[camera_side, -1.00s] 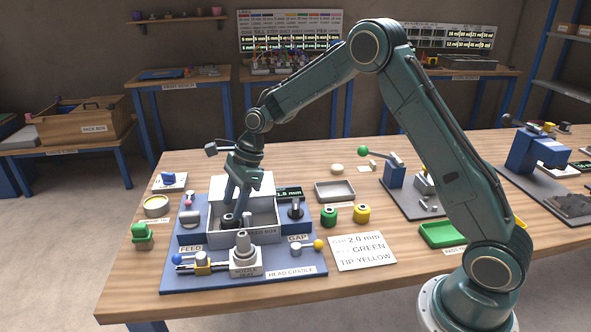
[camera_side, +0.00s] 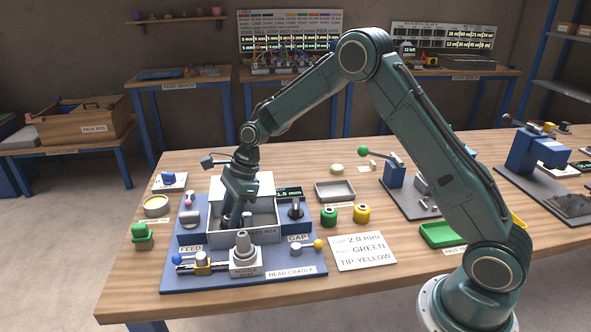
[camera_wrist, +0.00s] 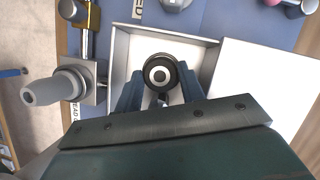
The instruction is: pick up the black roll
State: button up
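The black roll (camera_wrist: 161,73) lies inside the white open box, with its pale ring and dark centre facing the wrist camera. My gripper (camera_wrist: 160,82) reaches down into the box with its two fingers parted, one on each side of the roll. I cannot tell whether either finger touches it. In the side view my gripper (camera_side: 236,222) is low in the box (camera_side: 262,228), and its fingers and the box wall mostly hide the roll.
The box stands on a blue board (camera_side: 190,280) with a grey nozzle (camera_side: 243,253) in front. A white lid panel (camera_wrist: 265,85) is beside the box opening. Green (camera_side: 328,215) and yellow (camera_side: 361,213) spools stand to the right. A card (camera_side: 362,251) lies on the table.

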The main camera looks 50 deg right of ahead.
jog(key=shift+r, duration=0.1)
jog(key=shift+c, duration=0.3)
notch_tip(320, 180, up, 10)
dwell(0.6)
dwell(0.5)
